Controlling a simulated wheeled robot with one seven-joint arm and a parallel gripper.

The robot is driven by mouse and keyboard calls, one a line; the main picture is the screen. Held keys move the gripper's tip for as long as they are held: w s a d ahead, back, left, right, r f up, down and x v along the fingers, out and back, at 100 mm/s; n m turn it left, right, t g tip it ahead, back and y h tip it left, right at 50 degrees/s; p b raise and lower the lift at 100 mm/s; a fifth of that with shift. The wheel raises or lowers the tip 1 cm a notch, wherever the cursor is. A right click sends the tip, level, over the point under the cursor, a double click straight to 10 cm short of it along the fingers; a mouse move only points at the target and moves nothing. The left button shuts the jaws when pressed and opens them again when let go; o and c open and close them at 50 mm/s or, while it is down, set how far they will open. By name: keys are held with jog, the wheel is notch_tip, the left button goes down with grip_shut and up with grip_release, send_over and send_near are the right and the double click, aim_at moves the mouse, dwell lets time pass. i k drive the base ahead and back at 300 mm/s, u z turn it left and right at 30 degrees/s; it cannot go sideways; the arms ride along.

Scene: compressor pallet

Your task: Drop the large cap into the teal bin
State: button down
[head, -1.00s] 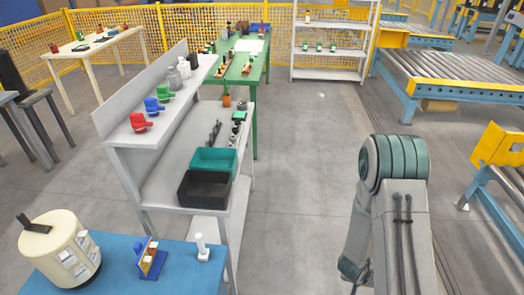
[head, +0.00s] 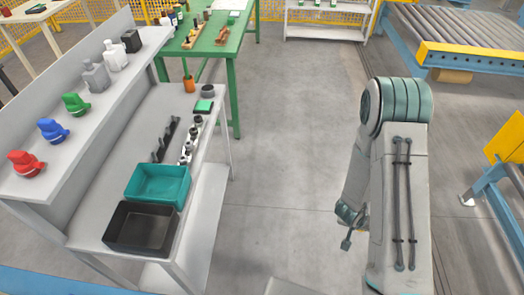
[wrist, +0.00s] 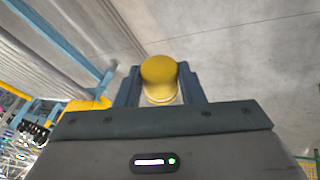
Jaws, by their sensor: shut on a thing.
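In the wrist view, my gripper (wrist: 160,92) is shut on a yellow round cap (wrist: 159,72), which looks like the large cap. The cap sits between the two dark jaws, with the floor behind it. The cap does not show clearly in the head view, where my arm hangs at the right over open floor. The teal bin (head: 158,184) stands on the lower level of the grey workbench at the left, well apart from my arm. It looks empty.
A black bin (head: 141,229) stands right in front of the teal bin. Small parts (head: 188,146) lie behind it. The bench's upper shelf (head: 92,112) holds red, blue and green parts. A green table (head: 215,42) stands beyond. The floor (head: 275,150) between bench and conveyor is clear.

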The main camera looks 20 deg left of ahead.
aim_at(174, 194)
jog(key=i, duration=1.7)
jog(key=u, duration=3.25)
